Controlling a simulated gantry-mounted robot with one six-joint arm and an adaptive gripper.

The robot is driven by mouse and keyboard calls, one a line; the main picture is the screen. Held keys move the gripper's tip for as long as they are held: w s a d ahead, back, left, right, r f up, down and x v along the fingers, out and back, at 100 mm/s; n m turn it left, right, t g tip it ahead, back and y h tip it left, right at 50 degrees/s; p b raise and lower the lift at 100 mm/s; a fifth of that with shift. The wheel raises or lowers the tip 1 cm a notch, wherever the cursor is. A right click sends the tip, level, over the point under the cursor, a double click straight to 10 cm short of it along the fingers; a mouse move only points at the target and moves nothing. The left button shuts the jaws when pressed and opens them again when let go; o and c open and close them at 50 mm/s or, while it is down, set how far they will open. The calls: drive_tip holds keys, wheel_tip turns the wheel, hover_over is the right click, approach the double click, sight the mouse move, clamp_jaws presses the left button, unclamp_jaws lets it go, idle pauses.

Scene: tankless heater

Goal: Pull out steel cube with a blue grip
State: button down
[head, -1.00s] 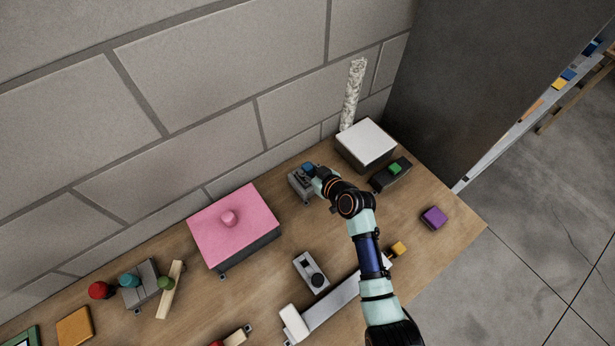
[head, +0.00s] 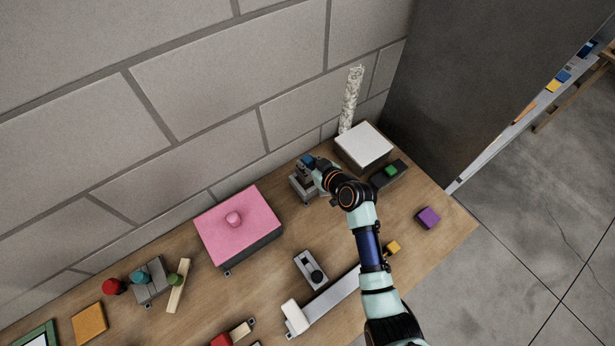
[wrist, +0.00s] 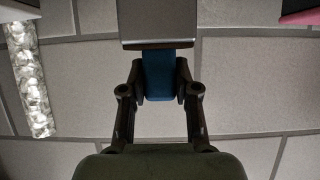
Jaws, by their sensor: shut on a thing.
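The steel cube's blue grip (head: 309,161) shows at the top of a grey metal piece (head: 306,176) near the wall, left of the white box. My gripper (head: 317,169) is at the blue grip, and its fingers are partly hidden by my arm. In the wrist view my gripper (wrist: 160,82) is shut on the blue grip (wrist: 157,68), with a finger on each side. The grey steel piece (wrist: 158,20) shows joined to the grip at the top of that view. A grey block (head: 299,190) sits below the steel piece on the table.
A white-topped box (head: 364,146) and a dark block with a green top (head: 388,173) stand close on the right. A pink-topped box (head: 238,224) stands to the left. A mottled white pipe (head: 350,100) rises by the wall. A purple cube (head: 428,217) lies near the right edge.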

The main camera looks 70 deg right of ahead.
drive_tip(key=shift+r+p, duration=0.55)
drive_tip(key=shift+r, duration=0.4)
